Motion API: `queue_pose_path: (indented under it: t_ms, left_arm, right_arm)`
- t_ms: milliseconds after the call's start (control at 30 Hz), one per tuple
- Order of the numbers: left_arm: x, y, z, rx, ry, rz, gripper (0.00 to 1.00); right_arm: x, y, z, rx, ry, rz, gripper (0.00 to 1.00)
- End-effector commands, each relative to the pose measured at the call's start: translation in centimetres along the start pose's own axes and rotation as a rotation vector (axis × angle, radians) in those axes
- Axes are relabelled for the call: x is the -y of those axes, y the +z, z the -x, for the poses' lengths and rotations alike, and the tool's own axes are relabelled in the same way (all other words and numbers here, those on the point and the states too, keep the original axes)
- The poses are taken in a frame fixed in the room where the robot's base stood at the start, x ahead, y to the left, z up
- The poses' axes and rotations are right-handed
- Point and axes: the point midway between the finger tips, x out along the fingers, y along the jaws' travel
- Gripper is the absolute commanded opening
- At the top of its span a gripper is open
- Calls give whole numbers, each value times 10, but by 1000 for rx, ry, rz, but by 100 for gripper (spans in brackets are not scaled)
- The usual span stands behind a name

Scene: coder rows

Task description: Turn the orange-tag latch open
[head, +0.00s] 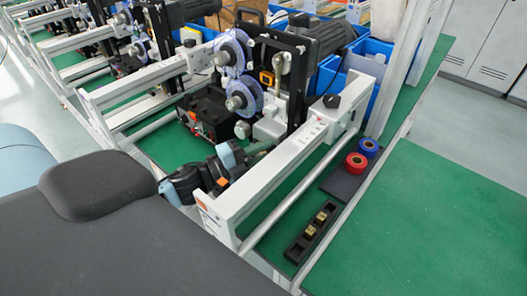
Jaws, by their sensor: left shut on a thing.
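A small orange tag (223,182) shows low at the near end of the white rail, right beside my left gripper. My left gripper (232,160), dark with blue-grey parts, reaches in from the left over this rail end. It is shut on the orange-tag latch, and its fingers and wrist hide most of the latch. How far the latch is turned cannot be told. My right gripper is not in view.
The white rail (275,172) runs back to a black knob (332,101). Clear reels (243,95) and a black box (205,118) stand behind. Red (355,163) and blue (368,148) rolls and a black tray (293,250) lie right. The green top (440,215) is clear.

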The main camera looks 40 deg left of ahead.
Motion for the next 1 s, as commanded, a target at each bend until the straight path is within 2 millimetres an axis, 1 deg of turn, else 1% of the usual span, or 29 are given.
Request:
queue_pose_path:
  t_ms: [267, 300, 467, 767, 867, 1000]
  left_arm:
    - [0, 0, 0, 0, -1, 2, 0]
    - [0, 0, 0, -1, -1, 2, 23]
    - [0, 0, 0, -1, -1, 2, 43]
    - [0, 0, 1, 0, 0, 1, 43]
    - [-1, 0, 6, 1, 1, 2, 43]
    - [-2, 0, 20, 1, 3, 3, 43]
  right_arm:
    - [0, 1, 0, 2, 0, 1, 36]
    - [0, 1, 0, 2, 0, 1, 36]
    - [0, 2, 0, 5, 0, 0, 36]
    - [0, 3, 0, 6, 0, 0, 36]
    - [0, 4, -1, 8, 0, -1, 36]
    - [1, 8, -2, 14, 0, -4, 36]
